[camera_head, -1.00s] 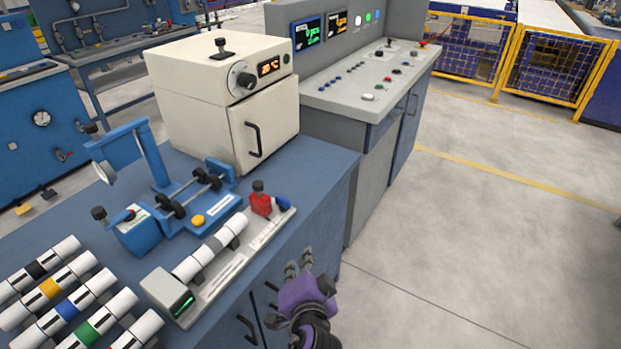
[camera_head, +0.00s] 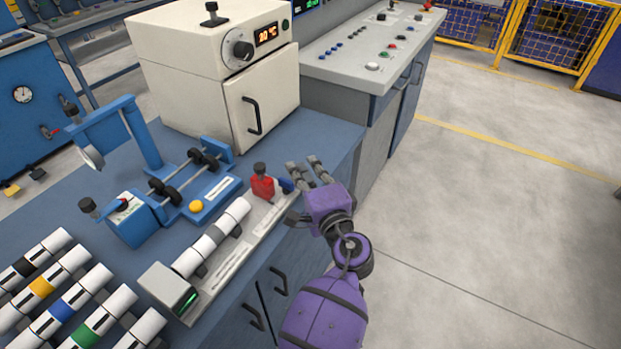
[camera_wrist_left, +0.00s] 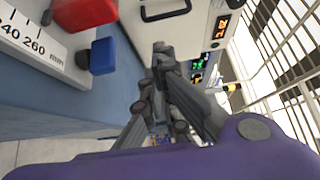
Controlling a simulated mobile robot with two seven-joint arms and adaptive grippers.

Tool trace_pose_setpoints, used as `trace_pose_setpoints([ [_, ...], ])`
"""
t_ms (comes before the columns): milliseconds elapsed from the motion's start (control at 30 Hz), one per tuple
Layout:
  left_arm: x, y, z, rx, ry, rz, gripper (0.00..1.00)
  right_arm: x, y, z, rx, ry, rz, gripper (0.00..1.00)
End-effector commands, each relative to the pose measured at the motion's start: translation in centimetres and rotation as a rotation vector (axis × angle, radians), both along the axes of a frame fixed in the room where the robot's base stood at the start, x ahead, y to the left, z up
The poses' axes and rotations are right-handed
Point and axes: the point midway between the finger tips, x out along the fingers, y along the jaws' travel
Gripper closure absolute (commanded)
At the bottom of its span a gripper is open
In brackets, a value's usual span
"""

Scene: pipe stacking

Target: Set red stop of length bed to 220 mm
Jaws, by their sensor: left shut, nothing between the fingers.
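The length bed (camera_head: 218,275) lies along the bench's front edge, with a white and grey pipe (camera_head: 212,238) on it. The red stop (camera_head: 263,184) with its black knob stands at the bed's far end, and a blue part (camera_head: 286,185) is beside it. The left wrist view shows the red stop (camera_wrist_left: 85,13), the blue part (camera_wrist_left: 103,56) and the scale (camera_wrist_left: 30,38), where 260 is readable. My left gripper (camera_head: 303,168) is shut and empty, just right of the blue part and apart from it. My right gripper is not in view.
A beige oven (camera_head: 200,90) stands behind the bed. A blue fixture (camera_head: 180,190) with rollers and a lamp is to the left. Several banded pipes (camera_head: 70,300) lie at lower left. A grey control console (camera_head: 350,80) is behind. The floor at right is clear.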

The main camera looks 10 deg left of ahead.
Motion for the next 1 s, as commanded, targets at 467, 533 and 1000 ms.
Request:
trace_pose_setpoints([
  [467, -0.1, 3.9, 0.1, -0.003, -0.001, 0.001, 1.0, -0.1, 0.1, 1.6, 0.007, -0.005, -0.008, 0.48],
  [533, -0.3, 4.1, 0.1, -0.003, -0.002, 0.0, 1.0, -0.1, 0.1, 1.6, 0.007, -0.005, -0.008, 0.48],
  [1000, -1.3, 4.5, -0.1, -0.002, 0.001, 0.0, 1.0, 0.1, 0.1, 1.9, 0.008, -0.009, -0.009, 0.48],
])
